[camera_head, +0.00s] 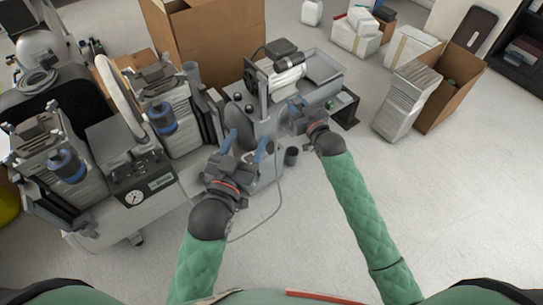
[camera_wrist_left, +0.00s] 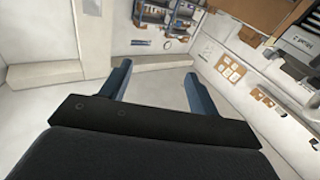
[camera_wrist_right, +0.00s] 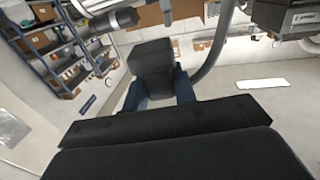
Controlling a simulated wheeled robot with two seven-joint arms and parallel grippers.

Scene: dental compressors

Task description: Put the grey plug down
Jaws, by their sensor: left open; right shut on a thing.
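The grey plug (camera_wrist_right: 152,62) is a dark grey block between the fingers of my right gripper (camera_wrist_right: 158,92) in the right wrist view. My right gripper (camera_head: 298,112) is shut on it, in front of the dental compressor unit in the head view. I cannot make out the plug clearly in the head view. My left gripper (camera_head: 247,146) is open and empty, lower and to the left, in front of the same unit. Its two blue fingers stand apart in the left wrist view (camera_wrist_left: 157,75), with nothing between them.
A compressor unit (camera_head: 283,72) with a metal tray stands just beyond my grippers. Another machine with a gauge panel (camera_head: 140,180) stands at the left. A large cardboard box (camera_head: 210,40) is behind. An open box (camera_head: 452,90) is at the right. The floor (camera_head: 450,200) at right is clear.

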